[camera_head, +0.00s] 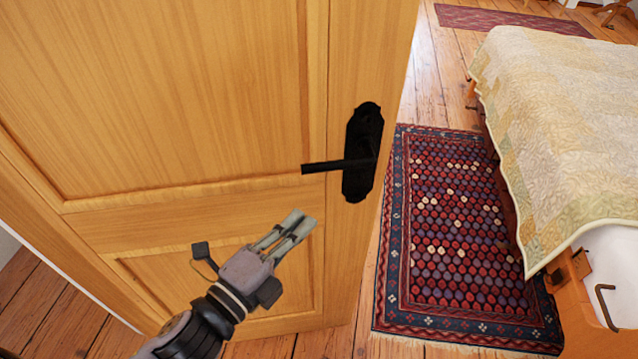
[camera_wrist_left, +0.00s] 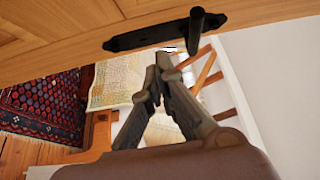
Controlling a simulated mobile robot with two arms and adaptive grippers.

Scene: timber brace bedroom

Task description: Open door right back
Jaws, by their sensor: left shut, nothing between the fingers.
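The wooden door (camera_head: 160,85) fills the left of the head view and stands ajar, with the room showing past its right edge. Its black lever handle (camera_head: 338,165) sits on a dark backplate near that edge. In the left wrist view the handle (camera_wrist_left: 196,32) is at the top, beyond the fingertips. My left gripper (camera_head: 306,222) is shut and empty, below and slightly left of the handle, apart from it. It also shows in the left wrist view (camera_wrist_left: 160,62) with its fingertips together. My right gripper is not in view.
A patterned red and blue rug (camera_head: 450,235) lies on the plank floor past the door's edge. A bed with a pale quilt (camera_head: 560,120) stands at the right, its wooden frame near the rug. Another red rug (camera_head: 510,18) lies farther back.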

